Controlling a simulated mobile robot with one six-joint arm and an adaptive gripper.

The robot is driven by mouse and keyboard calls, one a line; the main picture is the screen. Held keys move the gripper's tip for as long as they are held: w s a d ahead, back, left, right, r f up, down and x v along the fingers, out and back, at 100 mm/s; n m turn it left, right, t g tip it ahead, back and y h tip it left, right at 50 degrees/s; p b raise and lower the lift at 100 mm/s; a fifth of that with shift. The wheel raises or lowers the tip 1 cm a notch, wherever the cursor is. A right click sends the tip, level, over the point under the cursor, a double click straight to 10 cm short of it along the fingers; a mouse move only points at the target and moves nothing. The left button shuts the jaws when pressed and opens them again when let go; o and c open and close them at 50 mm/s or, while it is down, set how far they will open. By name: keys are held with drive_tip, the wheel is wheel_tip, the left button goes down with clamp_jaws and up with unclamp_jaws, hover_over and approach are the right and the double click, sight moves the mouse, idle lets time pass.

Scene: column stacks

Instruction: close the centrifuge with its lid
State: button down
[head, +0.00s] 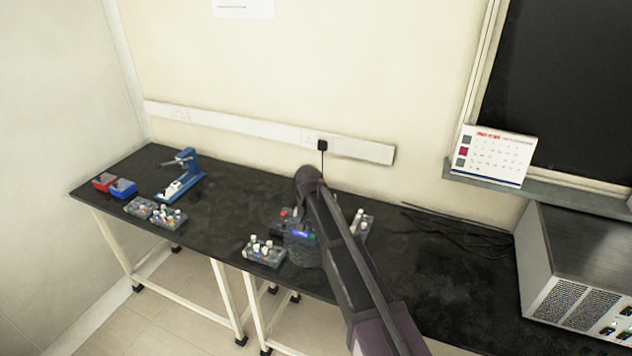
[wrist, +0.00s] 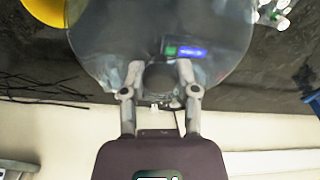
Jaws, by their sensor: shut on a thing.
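In the wrist view my gripper (wrist: 160,73) is shut on a dark round knob (wrist: 159,78). The knob belongs to a wide, round, see-through grey lid (wrist: 110,42). The centrifuge's lit blue and green panel (wrist: 190,52) shows within the lid's outline. In the head view the centrifuge's lit panel (head: 303,234) stands out beside my arm, which covers much of the machine and hides my gripper. I cannot tell whether the lid touches the centrifuge or hangs above it.
A tube rack (head: 264,253) stands close left of the centrifuge, and another (head: 362,222) stands behind my arm. Racks, red and blue boxes (head: 123,188) and a blue stand (head: 184,178) are at the left. Black cables (head: 455,225) and a metal box (head: 570,265) are at the right.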

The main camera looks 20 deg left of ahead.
drive_tip(key=shift+r+p, duration=3.25)
drive_tip(key=shift+r, duration=0.35)
